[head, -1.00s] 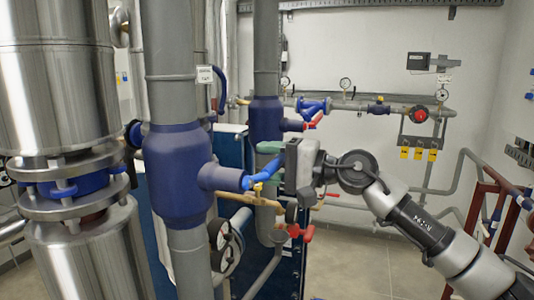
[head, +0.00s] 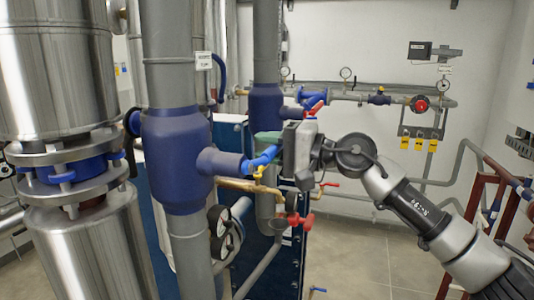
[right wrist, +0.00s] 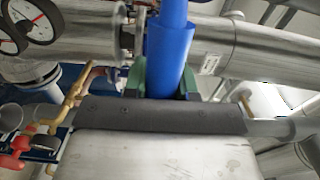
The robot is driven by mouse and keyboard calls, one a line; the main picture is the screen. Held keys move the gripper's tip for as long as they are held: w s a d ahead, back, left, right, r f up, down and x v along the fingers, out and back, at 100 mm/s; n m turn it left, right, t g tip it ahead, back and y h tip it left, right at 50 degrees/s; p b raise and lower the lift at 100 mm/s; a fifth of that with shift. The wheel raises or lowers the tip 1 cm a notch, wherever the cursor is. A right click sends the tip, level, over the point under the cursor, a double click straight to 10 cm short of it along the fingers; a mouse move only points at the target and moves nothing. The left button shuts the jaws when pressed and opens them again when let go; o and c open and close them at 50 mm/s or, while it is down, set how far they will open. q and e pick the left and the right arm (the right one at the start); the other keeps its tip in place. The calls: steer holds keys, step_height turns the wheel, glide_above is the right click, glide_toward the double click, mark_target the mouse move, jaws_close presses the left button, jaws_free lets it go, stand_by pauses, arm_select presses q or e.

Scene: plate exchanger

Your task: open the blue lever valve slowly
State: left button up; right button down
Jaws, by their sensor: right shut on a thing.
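My right gripper (head: 273,147) is at the lever's outer end, coming in from the right. In the right wrist view, the blue lever (right wrist: 171,45) lies between the green fingers of the gripper (right wrist: 163,80), which is shut on it. The lever's tip is hidden by the gripper's dark and pale body. My left gripper is not in view.
A thin brass pipe (head: 240,186) with a small yellow handle runs just below the lever. A red handle (head: 300,220) sits below my gripper, and another red handle (head: 315,108) is just above. Round gauges (head: 220,235) hang lower left. Large steel cylinders (head: 60,70) stand at the left.

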steer(key=shift+r+n+b, duration=0.15)
steer(key=shift+n+b, duration=0.35)
steer(key=shift+b, duration=0.65)
arm_select(q)
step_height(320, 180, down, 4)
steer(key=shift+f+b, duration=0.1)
steer(key=shift+b, duration=0.25)
arm_select(e)
steer(key=shift+r+n, duration=0.3)
steer(key=shift+r, duration=0.25)
steer(key=c, duration=0.9)
jaws_free()
